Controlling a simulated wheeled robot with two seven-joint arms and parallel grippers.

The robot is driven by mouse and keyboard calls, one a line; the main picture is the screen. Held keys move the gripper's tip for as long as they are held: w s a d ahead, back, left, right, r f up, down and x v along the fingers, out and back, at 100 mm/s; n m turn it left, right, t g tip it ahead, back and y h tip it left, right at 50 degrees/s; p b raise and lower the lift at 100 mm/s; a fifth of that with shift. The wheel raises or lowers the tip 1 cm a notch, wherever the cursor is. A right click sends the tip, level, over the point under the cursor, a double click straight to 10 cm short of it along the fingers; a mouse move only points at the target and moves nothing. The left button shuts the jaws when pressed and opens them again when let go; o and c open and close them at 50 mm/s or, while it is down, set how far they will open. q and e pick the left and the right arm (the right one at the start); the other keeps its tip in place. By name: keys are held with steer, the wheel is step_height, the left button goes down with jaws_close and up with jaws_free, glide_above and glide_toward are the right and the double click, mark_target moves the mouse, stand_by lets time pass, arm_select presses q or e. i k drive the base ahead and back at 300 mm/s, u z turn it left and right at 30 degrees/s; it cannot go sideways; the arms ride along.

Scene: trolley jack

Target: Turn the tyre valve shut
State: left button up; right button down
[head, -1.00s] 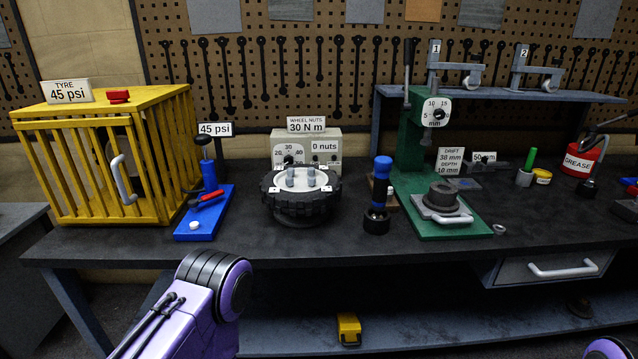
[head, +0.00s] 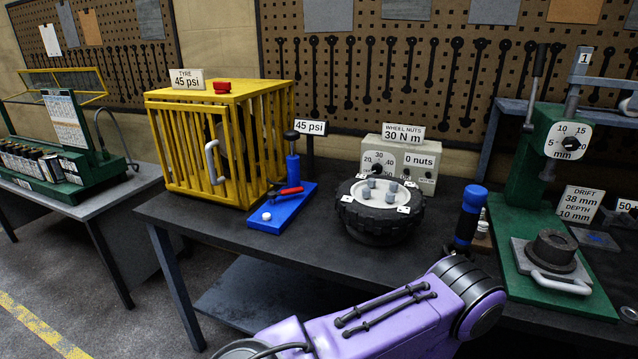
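A blue base plate (head: 258,222) lies on the dark bench in front of and to the right of the yellow cage (head: 247,88). It carries an upright blue pump (head: 293,168) with a black top, a red lever (head: 287,191) lying low across the plate and a white round button (head: 266,216) near its front end. Which part is the tyre valve I cannot tell for certain; the red lever looks like a valve handle. Inside the cage a dark shape shows behind the bars. Neither gripper is in view; only a purple link of my own arm shows at the bottom.
A tyred wheel (head: 380,228) stands right of the blue plate, before a grey nut gauge box (head: 427,163). A blue-handled tool (head: 469,215) and a green press (head: 537,165) are further right. The front left bench strip is clear.

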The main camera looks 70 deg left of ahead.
mark_target(271, 195)
steer(key=i, duration=0.1)
steer(key=u, duration=1.45)
